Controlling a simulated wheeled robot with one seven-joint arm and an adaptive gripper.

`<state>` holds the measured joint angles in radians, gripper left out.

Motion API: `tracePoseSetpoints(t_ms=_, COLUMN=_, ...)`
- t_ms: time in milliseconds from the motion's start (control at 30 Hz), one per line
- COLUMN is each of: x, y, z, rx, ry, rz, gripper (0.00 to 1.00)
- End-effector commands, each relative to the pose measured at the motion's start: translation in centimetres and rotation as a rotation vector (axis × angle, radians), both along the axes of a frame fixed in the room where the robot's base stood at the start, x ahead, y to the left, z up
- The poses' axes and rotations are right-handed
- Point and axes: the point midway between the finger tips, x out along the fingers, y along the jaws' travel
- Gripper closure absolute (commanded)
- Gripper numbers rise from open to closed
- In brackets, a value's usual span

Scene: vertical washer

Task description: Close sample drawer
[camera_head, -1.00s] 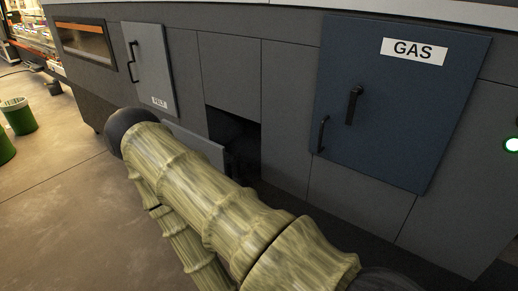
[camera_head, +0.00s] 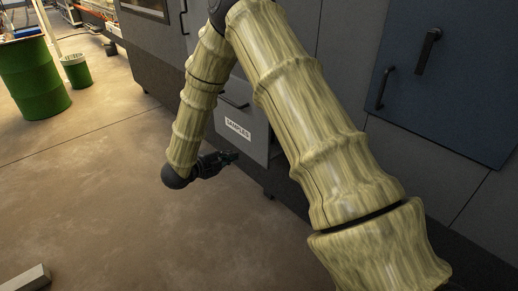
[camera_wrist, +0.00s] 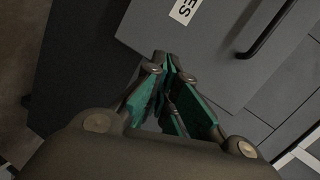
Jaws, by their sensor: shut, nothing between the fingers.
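The sample drawer (camera_head: 258,138) has a grey front with a white "SAMPLES" label and a black bar handle (camera_head: 234,101). It is low on the machine, partly behind my arm in the head view. In the wrist view the drawer front (camera_wrist: 212,58) fills the upper middle, with the label's end and the handle (camera_wrist: 270,30) showing. My gripper (camera_head: 233,157) is shut and empty, low in front of the drawer face, below the label. In the wrist view its fingertips (camera_wrist: 167,62) overlap the drawer's lower edge; contact cannot be told. The drawer's opening is hidden.
The blue gas cabinet door (camera_head: 450,75) is at the right, with dark handles. A green barrel (camera_head: 33,78) and a smaller green bin (camera_head: 76,70) stand at the left. Open brown floor (camera_head: 120,190) lies left of my gripper. A light block (camera_head: 25,279) lies at bottom left.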

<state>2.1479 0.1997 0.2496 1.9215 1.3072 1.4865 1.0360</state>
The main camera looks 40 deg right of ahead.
Motion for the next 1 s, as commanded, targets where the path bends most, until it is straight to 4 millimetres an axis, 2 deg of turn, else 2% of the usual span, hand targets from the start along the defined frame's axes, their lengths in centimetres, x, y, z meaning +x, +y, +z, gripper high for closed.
tracePoseSetpoints(t_ms=133, x=0.2, y=-0.5, z=2.3, rx=0.011, ry=-0.142, rz=-0.174, gripper=1.0)
tracePoseSetpoints(t_ms=333, x=0.1, y=-1.0, z=3.5, rx=0.016, ry=-0.201, rz=-0.252, gripper=1.0)
tracePoseSetpoints(t_ms=467, x=0.1, y=-2.2, z=3.2, rx=0.015, ry=-0.2, rz=-0.254, gripper=1.0)
tracePoseSetpoints(t_ms=1000, x=0.8, y=-10.6, z=0.6, rx=0.016, ry=-0.197, rz=-0.251, gripper=1.0)
